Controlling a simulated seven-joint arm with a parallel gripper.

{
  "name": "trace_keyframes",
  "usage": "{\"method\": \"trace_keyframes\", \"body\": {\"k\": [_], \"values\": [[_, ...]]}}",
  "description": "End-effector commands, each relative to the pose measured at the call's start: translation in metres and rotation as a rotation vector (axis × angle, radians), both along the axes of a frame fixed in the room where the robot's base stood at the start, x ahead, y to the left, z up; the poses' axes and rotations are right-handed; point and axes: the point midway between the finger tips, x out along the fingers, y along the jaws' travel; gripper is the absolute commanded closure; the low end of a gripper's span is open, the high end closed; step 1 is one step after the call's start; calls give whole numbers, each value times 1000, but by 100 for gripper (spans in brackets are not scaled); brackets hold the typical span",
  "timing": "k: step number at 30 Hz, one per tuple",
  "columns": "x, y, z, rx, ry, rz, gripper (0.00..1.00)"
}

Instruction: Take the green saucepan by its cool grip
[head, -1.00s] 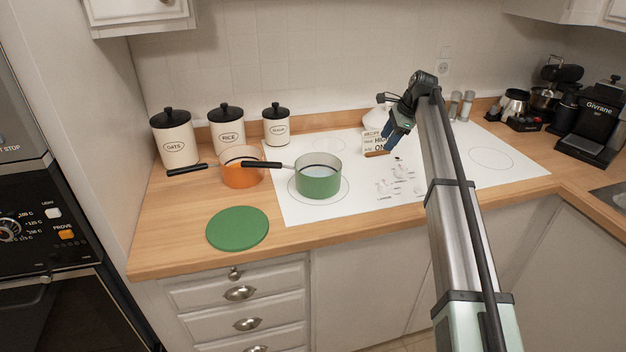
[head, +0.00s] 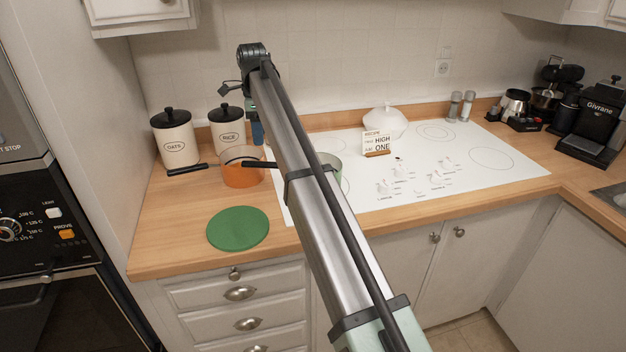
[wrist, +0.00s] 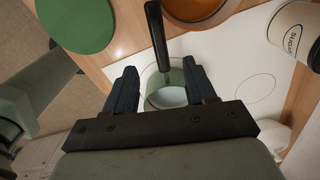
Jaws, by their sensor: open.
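The green saucepan (head: 338,165) stands on the white hob at its left end, mostly hidden behind my arm in the head view; a sliver of its right side shows. Its dark handle (head: 250,164) points left toward the orange pan. In the wrist view the saucepan (wrist: 177,80) shows between and beyond my fingers, with its long black handle (wrist: 155,30) running up the picture. My gripper (wrist: 160,85) is open and empty, apart from the handle as far as I can tell.
An orange pan (head: 242,174) with a dark handle stands left of the saucepan, close to its handle end. A round green mat (head: 238,229) lies in front on the wood. The hob's right part is clear.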

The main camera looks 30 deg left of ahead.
Motion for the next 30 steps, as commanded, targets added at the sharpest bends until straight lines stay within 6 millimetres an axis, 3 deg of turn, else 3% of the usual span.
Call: {"method": "trace_keyframes", "body": {"k": [8,18,30], "values": [[-3,0,-21,-3,-1,-1,45],[-2,0,-76,-3,1,0,45],[0,-3,-104,-3,1,0,45]]}}
